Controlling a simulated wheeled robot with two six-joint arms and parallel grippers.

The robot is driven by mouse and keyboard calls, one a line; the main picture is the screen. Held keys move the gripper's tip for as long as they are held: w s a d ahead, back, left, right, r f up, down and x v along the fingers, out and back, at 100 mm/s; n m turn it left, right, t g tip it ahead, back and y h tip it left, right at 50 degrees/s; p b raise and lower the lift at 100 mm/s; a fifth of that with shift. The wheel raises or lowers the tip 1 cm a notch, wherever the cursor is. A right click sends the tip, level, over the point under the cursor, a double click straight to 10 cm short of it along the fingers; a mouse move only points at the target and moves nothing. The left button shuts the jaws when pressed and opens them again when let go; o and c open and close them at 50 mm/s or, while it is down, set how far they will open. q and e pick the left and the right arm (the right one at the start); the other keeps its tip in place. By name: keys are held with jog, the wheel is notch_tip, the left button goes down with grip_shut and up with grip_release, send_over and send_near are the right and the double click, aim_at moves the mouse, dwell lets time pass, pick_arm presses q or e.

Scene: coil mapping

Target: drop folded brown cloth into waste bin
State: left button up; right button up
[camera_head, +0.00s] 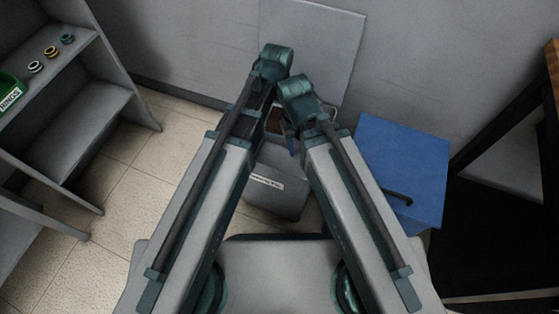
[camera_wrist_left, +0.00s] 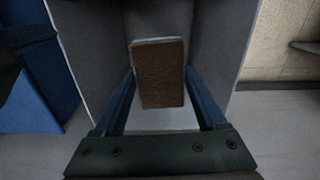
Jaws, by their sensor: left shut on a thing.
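The folded brown cloth (camera_wrist_left: 158,78) is a flat, upright block between the two fingers of my left gripper (camera_wrist_left: 158,70) in the left wrist view. The gripper is shut on it. In the head view a small brown patch of the cloth (camera_head: 274,120) shows between my two arms, with much of the left gripper hidden. The grey waste bin (camera_head: 277,198), with a white label on its front, stands on the floor below. In the left wrist view grey walls (camera_wrist_left: 222,50) rise around and behind the cloth. My right gripper is mostly hidden behind its own arm; its jaws cannot be made out.
A blue box (camera_head: 400,165) with a dark handle stands right of the bin. A grey panel (camera_head: 312,45) leans at the wall behind. A grey shelf (camera_head: 75,125) with small rings and a green bin (camera_head: 10,95) is at left. A dark table frame (camera_head: 500,230) is at right.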

pick_arm(q)
notch_tip(320, 180, down, 4)
jog(key=b, duration=0.3)
jog(key=o, duration=1.2)
jog(key=shift+o, duration=0.2)
notch_tip(320, 180, up, 14)
jog(key=p, duration=1.3)
jog(key=shift+p, duration=0.4)
